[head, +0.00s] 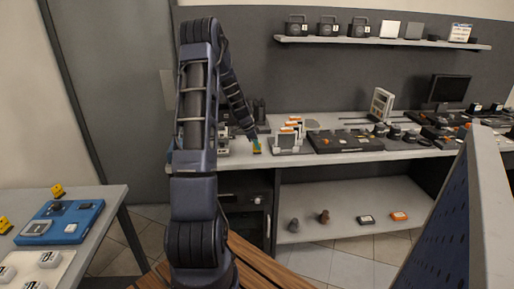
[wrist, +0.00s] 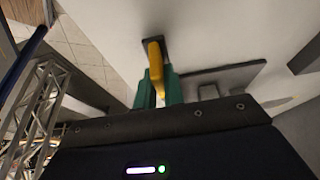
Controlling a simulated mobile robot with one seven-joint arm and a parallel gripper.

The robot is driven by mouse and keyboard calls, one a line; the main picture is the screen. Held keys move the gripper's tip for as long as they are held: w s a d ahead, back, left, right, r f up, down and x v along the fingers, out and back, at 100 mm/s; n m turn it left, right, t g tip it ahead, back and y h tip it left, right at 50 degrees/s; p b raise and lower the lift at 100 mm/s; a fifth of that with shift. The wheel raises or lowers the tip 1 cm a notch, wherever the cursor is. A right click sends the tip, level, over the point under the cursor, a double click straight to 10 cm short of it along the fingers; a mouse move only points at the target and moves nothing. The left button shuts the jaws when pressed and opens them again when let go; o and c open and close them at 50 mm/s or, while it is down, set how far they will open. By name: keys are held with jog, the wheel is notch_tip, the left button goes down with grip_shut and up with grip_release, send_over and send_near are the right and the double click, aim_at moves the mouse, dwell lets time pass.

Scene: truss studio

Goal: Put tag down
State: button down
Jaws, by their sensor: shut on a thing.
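The tag (wrist: 156,70) is a narrow yellow piece with a dark square end, seen in the wrist view between the green fingers of my gripper (wrist: 158,82). My gripper is shut on it. In the head view my gripper (head: 255,142) is small and far off, over the front left part of the long pale counter (head: 240,159). A bit of the yellow tag (head: 257,150) shows there just under the fingers. The dark end is close to the pale surface; I cannot tell whether it touches.
A grey holder with upright orange-and-white cards (head: 290,136) stands right of my gripper. A dark tray (head: 345,142) and several devices lie farther right. A blue tray (head: 65,222) is on the left table. A perforated panel (head: 450,220) rises at front right.

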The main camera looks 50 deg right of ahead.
jog(key=shift+f, duration=0.45)
jog(key=shift+f, duration=0.1)
jog(key=c, duration=1.5)
grip_release()
